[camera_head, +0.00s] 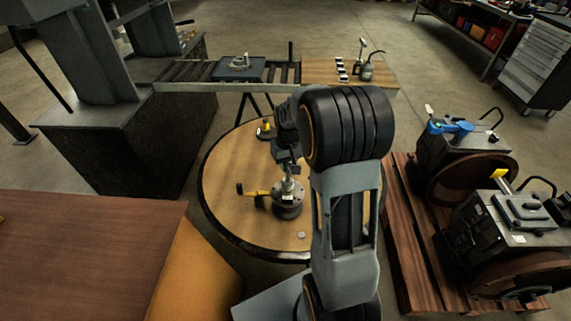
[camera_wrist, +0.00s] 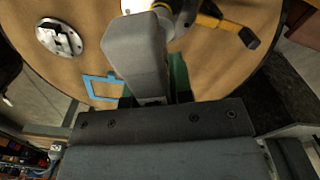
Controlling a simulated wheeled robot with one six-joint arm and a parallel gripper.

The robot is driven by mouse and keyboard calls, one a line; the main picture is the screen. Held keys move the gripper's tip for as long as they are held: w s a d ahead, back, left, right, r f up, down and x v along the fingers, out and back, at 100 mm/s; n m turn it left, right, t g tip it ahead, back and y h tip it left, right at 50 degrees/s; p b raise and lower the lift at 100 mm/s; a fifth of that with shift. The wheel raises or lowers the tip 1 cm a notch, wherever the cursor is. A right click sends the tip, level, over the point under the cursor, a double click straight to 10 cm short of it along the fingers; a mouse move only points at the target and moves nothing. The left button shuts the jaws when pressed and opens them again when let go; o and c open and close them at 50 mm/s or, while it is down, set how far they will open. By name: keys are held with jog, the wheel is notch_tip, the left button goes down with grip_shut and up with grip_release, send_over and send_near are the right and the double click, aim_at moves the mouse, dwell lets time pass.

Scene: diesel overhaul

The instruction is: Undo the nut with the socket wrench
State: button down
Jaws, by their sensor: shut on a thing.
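The socket wrench (camera_head: 258,193) has a yellow handle with a black end. It lies roughly level and points left from the top of a dark round fixture (camera_head: 287,210) on the round table. Its handle also shows at the top of the wrist view (camera_wrist: 228,24). My gripper (camera_head: 288,170) reaches down over the fixture and is shut on the wrench at its head end, beside the silver upright part. In the wrist view a grey finger (camera_wrist: 137,55) reaches up to the wrench head and covers part of it. The nut is hidden.
The round wooden table (camera_head: 225,165) has bare room at its left. A small yellow-and-black item (camera_head: 265,130) stands at its back. A blue square outline (camera_wrist: 101,88) and a round metal piece (camera_wrist: 61,39) lie on the tabletop. A pallet (camera_head: 408,250) with machines stands at right.

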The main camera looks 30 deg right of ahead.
jog(key=m, duration=1.7)
jog(key=shift+f, duration=0.15)
